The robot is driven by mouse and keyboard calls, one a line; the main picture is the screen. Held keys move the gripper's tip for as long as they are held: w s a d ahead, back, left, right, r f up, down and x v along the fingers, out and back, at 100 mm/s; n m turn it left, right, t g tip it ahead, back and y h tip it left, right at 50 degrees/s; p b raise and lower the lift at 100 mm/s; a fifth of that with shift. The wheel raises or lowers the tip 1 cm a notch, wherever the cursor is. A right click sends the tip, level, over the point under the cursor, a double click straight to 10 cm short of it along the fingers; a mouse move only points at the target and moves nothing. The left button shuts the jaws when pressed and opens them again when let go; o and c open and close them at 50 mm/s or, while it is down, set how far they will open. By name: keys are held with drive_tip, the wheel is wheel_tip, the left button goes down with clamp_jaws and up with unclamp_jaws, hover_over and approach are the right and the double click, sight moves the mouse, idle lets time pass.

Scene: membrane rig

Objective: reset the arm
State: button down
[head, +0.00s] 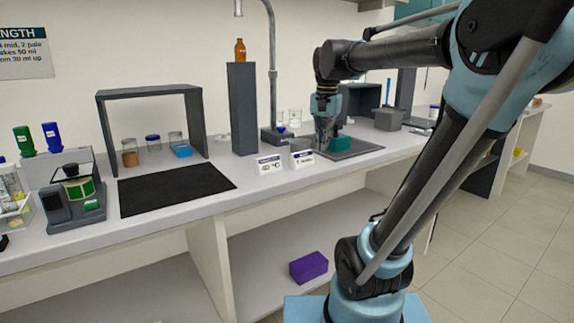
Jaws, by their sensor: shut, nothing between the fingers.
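My arm reaches from the lower right up and over the bench. My gripper (324,142) points down over the right part of the bench, low, close to the left of a teal block (342,145). The gripper is shut and holds nothing. The teal block is on a dark grey mat (366,148). I cannot tell whether the gripper touches the block or the mat. My own wrist and fingers hide part of the bench behind them.
White label cards (270,166) stand in front of the gripper. A tall grey pillar (242,110) bears a brown bottle (240,50). A dark frame (101,125) and black mat (170,188) are at left. A purple box (309,267) is on the lower shelf.

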drive_tip(key=s+d+f+n, duration=0.3)
drive_tip(key=s+f, duration=0.5)
drive_tip(key=f, duration=0.4)
drive_tip(key=s+d+f+n+t, duration=0.1)
drive_tip(key=s+d+f+n, duration=0.2)
drive_tip(key=s+f, duration=0.6)
wheel_tip(320, 180, down, 3)
drive_tip(key=shift+s+d+r, duration=0.15)
drive_tip(key=shift+s+d, duration=0.15)
drive_tip(key=shift+d, duration=0.45)
drive_tip(key=shift+w+f, duration=0.2)
drive_tip(key=shift+w, duration=0.3)
